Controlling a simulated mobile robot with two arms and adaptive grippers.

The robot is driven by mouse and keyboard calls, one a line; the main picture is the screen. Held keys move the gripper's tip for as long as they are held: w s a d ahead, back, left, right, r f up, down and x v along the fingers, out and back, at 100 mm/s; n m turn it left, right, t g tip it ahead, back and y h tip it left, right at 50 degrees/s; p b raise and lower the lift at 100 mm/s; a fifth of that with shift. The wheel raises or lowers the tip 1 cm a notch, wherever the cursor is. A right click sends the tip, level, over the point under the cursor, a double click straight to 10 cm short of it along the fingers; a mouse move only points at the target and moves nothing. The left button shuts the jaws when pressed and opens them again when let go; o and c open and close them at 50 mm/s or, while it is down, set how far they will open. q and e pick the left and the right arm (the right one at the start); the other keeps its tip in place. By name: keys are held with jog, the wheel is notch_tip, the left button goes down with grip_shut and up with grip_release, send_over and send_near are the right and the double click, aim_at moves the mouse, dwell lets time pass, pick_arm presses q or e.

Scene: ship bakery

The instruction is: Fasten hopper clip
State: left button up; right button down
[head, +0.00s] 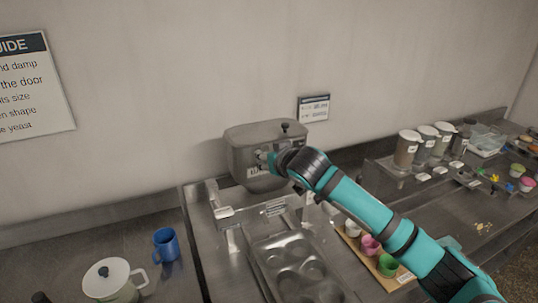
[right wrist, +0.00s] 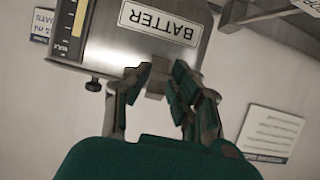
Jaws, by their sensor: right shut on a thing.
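The grey metal hopper (head: 240,152) stands against the back wall in the head view. In the right wrist view the hopper (right wrist: 120,45) appears upside down with its BATTER label (right wrist: 160,22). A small grey clip (right wrist: 156,84) sits at the hopper's edge, between my right fingers. My right gripper (right wrist: 157,80) is shut on this clip. In the head view my right gripper (head: 268,158) is at the hopper's front, partly hidden by its own wrist. Whether the clip is latched cannot be told. My left gripper is not in view.
A muffin tin (head: 290,262) lies below the hopper. Coloured cups (head: 370,245) stand right of it, under my right arm. A blue mug (head: 166,244) and a lidded white pot (head: 112,280) stand at left. Jars (head: 407,148) line the right shelf.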

jog(key=shift+w+a+r+g+h, duration=0.1)
jog(key=shift+w+r+g+h, duration=0.2)
jog(key=shift+g, duration=0.7)
jog(key=c, duration=1.2)
grip_release()
jog(key=shift+o, duration=0.2)
jog(key=shift+r, duration=0.1)
jog(key=v, duration=1.2)
